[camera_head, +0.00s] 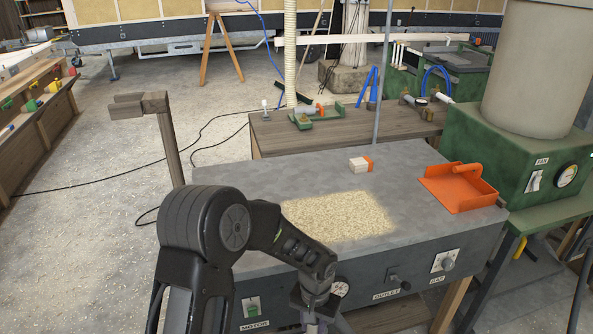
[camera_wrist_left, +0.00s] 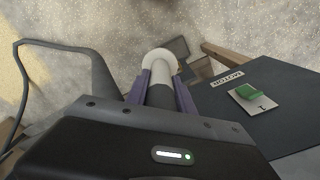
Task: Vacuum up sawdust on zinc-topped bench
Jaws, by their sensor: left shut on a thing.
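A flat, pale patch of sawdust (camera_head: 340,215) lies on the grey zinc top (camera_head: 250,180) of the bench. My left gripper (camera_wrist_left: 161,80) has purple fingers shut on a dark cylindrical piece with a cream, round end (camera_wrist_left: 158,60). I cannot tell for sure whether it is a vacuum nozzle. In the head view, the left wrist hangs in front of the bench's near side, by the dial, and the fingertips are cut off below. In the wrist view, the bench front with the MOTOR label and green switch (camera_wrist_left: 248,92) is to the right. My right gripper is not in view.
An orange dustpan (camera_head: 462,188) sits at the bench's right end. A small white-and-orange block (camera_head: 361,164) lies behind the sawdust. A thin grey post (camera_head: 383,80) rises behind the bench. Black cables (camera_head: 120,178) cross the floor at left.

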